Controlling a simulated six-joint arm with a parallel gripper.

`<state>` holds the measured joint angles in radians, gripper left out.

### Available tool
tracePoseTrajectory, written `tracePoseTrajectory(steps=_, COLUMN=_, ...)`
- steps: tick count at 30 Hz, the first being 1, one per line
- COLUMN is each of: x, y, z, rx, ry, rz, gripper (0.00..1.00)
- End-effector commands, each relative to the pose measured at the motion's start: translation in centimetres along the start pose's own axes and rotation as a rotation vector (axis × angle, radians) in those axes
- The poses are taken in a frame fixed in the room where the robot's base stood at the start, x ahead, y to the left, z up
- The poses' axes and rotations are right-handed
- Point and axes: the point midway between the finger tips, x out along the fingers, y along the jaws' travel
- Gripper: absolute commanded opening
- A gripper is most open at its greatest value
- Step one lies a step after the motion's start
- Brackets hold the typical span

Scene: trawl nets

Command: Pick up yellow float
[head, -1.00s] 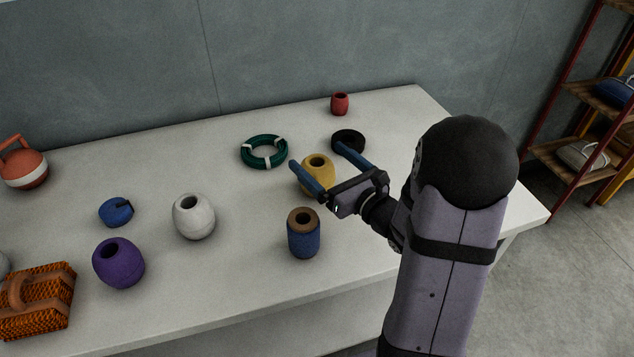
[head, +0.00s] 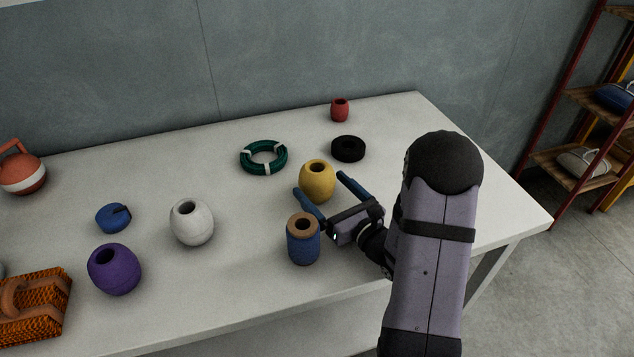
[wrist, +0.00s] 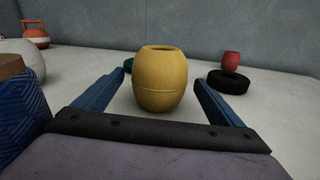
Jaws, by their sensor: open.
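The yellow float (head: 317,182) is a barrel shape with a hole in its top, standing upright on the white table. In the wrist view the yellow float (wrist: 166,80) is centred just ahead of and between my finger lines. My gripper (head: 325,186) is open and empty, its blue fingers spread on the near side of the float. In the wrist view, the fingers of my gripper (wrist: 158,85) point toward it on either side, with a gap to each finger. I cannot tell how far the fingertips reach alongside it.
A blue float with a brown top (head: 303,240) stands close to my left finger. A black ring (head: 348,149), a green ring (head: 263,158) and a red cup-like float (head: 340,110) lie beyond. A white float (head: 191,223) and a purple float (head: 114,269) stand left.

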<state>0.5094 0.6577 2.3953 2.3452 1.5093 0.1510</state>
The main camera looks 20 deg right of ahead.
Motion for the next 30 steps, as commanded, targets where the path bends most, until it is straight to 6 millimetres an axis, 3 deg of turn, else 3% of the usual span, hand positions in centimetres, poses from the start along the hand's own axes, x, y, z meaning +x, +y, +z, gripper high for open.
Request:
tracePoseTrajectory(steps=10, x=1.0, y=0.1, z=0.1, rx=0.001, ry=0.001, rz=0.002, gripper=0.91)
tracePoseTrajectory(steps=22, x=5.9, y=0.1, z=0.1, rx=0.0, ry=0.0, rz=0.003, gripper=0.91)
tracePoseTrajectory(steps=30, x=6.8, y=0.1, z=0.1, rx=0.002, ry=0.001, rz=0.001, gripper=0.91)
